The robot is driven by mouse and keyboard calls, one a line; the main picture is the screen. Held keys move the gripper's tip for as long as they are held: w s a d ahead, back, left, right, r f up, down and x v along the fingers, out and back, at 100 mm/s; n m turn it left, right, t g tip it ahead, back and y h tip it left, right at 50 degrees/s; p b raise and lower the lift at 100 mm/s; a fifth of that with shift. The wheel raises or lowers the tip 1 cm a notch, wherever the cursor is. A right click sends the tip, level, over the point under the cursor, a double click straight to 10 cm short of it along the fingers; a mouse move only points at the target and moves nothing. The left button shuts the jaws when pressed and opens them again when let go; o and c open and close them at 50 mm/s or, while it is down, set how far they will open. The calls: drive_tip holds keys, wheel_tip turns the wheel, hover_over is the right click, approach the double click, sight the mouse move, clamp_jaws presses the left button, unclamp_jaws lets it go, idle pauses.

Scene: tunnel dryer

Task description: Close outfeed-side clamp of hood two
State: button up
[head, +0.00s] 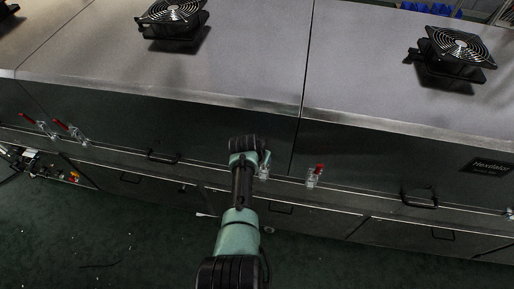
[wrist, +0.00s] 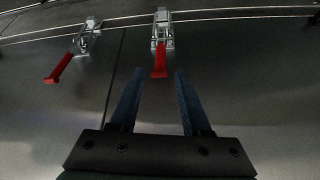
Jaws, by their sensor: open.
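My gripper (wrist: 158,82) is open, its two dark fingers pointing at a clamp (wrist: 162,38) with a metal body and a red handle (wrist: 159,64). The handle's free end shows between the fingertips; I cannot tell whether they touch or how deep it sits. In the head view my wrist mostly covers this clamp, leaving a bit of metal (head: 264,172) showing. A second clamp (wrist: 88,38), its red handle slanted, is across the hood seam in the wrist view; in the head view it is right of my gripper (head: 314,177). The hood numbers are not readable.
Two more red-handled clamps (head: 66,130) are at the far left of the hood front. Black handles (head: 418,201) line the panels. Fans (head: 455,55) stand on the hood tops. The dark green floor (head: 130,240) in front has small debris.

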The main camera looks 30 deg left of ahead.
drive_tip(key=p+v, duration=0.1)
drive_tip(key=v, duration=0.5)
drive_tip(key=shift+r, duration=0.15)
idle(0.6)
drive_tip(key=w+d+r+t+y, duration=0.1)
drive_tip(key=w+d+r+t, duration=0.2)
drive_tip(key=r, duration=0.7)
drive_tip(key=w+d+r+t, duration=0.2)
drive_tip(key=w+d+r, duration=0.2)
drive_tip(key=r, duration=0.5)
drive_tip(key=s+d+r+m+t, duration=0.1)
drive_tip(key=d+r+t, duration=0.1)
drive_tip(key=d+r, duration=0.45)
drive_tip(key=s+d+r+t, duration=0.1)
drive_tip(key=d+r+t, duration=0.15)
drive_tip(key=r, duration=0.75)
drive_tip(key=s+d+r+t+h, duration=0.2)
drive_tip(key=s+d+r, duration=0.3)
drive_tip(key=d+r, duration=0.3)
drive_tip(key=s+a+r+t+b, duration=0.1)
drive_tip(key=s+r+t+b, duration=0.9)
drive_tip(key=r, duration=0.4)
drive_tip(key=s+b, duration=0.1)
drive_tip(key=s, duration=0.1)
drive_tip(key=shift+s+a+r+b, duration=0.3)
drive_tip(key=shift+s, duration=0.1)
